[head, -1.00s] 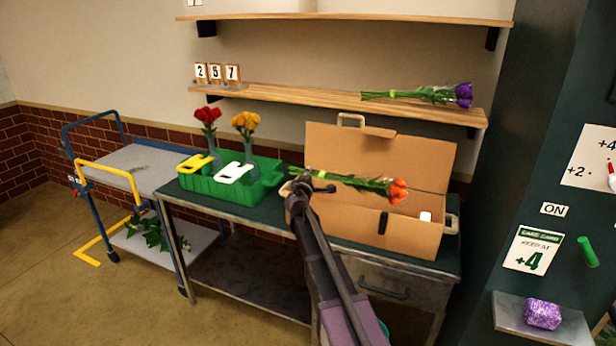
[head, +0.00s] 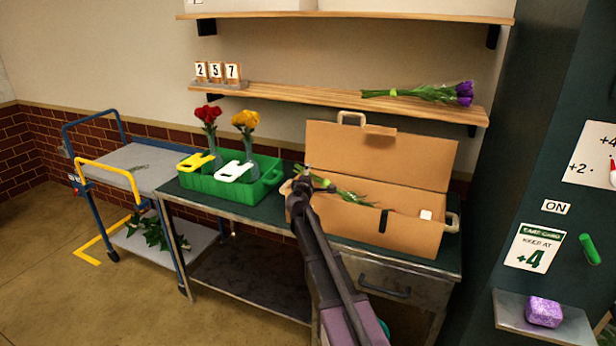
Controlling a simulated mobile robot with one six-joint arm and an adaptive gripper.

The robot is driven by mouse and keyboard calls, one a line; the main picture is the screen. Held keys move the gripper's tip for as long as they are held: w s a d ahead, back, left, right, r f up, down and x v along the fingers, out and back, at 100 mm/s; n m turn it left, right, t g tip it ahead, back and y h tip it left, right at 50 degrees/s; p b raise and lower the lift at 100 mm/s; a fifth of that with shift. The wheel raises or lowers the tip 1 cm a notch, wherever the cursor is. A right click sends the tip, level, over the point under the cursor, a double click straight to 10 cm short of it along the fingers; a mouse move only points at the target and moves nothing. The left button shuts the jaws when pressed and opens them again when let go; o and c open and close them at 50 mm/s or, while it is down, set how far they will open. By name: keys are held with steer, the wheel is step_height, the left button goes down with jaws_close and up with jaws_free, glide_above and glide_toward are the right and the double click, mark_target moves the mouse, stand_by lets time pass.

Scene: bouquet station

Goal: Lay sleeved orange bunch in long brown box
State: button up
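The long brown box (head: 413,237) stands on the green-topped bench with its lid tilted up at the back. The sleeved orange bunch (head: 345,193) slants down into the box from its left end; its stems and leaves show, and its orange blooms are hidden behind the front wall. My gripper (head: 306,178) is at the stem end of the bunch, over the left end of the box. The fingers are small and dark here, so I cannot tell whether they are shut on the stems.
A green crate (head: 207,185) left of the box has a yellow and a white handle-like piece on it, with red (head: 208,114) and yellow flowers (head: 245,119) in vases behind. A purple bunch (head: 430,94) lies on the shelf above. A trolley (head: 135,162) stands at left.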

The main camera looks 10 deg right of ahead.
steer(key=shift+r, duration=0.15)
steer(key=shift+s+r+p, duration=0.1)
steer(key=shift+r+p, duration=0.5)
steer(key=shift+p, duration=0.15)
steer(key=v, duration=1.2)
steer(key=shift+f, duration=0.15)
steer(key=s+d+f+m+g, duration=0.3)
steer(key=s+f+m+g, duration=0.2)
steer(key=s, duration=0.2)
steer(key=s+d+f+m+g, duration=0.4)
steer(key=s+f+m, duration=0.1)
steer(key=s+f, duration=0.1)
steer(key=s+a+f+m+g+y, duration=0.2)
steer(key=s+a+f+g+y, duration=0.1)
steer(key=s, duration=0.5)
steer(key=s+a+f+m+g+y, duration=0.2)
steer(key=s+a+f+g+y, duration=0.2)
steer(key=s, duration=0.5)
steer(key=shift+a, duration=0.75)
